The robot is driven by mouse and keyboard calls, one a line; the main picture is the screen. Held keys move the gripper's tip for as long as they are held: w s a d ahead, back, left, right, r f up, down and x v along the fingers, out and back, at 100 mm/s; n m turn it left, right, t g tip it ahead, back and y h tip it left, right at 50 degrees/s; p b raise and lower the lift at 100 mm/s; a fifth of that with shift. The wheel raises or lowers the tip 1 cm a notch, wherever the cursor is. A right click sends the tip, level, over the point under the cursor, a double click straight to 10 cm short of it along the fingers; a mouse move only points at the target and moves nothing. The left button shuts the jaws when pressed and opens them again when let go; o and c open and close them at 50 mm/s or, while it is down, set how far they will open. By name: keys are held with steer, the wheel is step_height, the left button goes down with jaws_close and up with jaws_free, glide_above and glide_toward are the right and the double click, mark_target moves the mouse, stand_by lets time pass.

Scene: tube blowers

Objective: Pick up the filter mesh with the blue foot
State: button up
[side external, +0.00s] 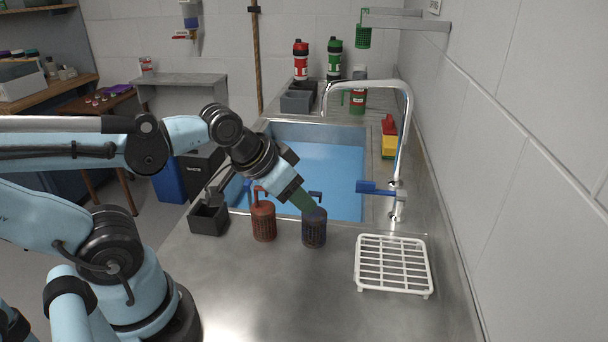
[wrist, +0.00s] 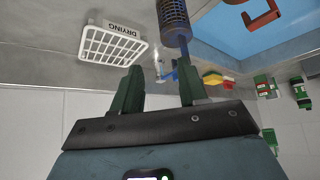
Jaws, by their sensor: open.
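The dark blue filter mesh (side external: 314,232) stands upright on the steel counter in front of the sink, with a dark blue handle at its top. In the wrist view the blue mesh (wrist: 173,14) is at the top edge, partly cut off, its solid blue-grey end near the right finger. My gripper (side external: 305,202) has green fingers and reaches down at a slant to the upper left of the blue mesh. In the wrist view my gripper (wrist: 157,68) is open, with nothing seen between its fingers. I cannot tell whether a finger touches the mesh.
A red filter mesh (side external: 263,223) stands close left of the blue one. A white drying rack (side external: 393,265) lies to the right. The sink (side external: 335,170) and faucet (side external: 403,150) are behind. A green mesh (side external: 363,38) hangs at the back.

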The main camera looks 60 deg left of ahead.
steer(key=o, duration=0.8)
steer(key=m+g+h, duration=0.3)
steer(key=m+g, duration=0.1)
steer(key=m, duration=0.5)
glide_toward(314, 213)
steer(key=shift+x, duration=5.05)
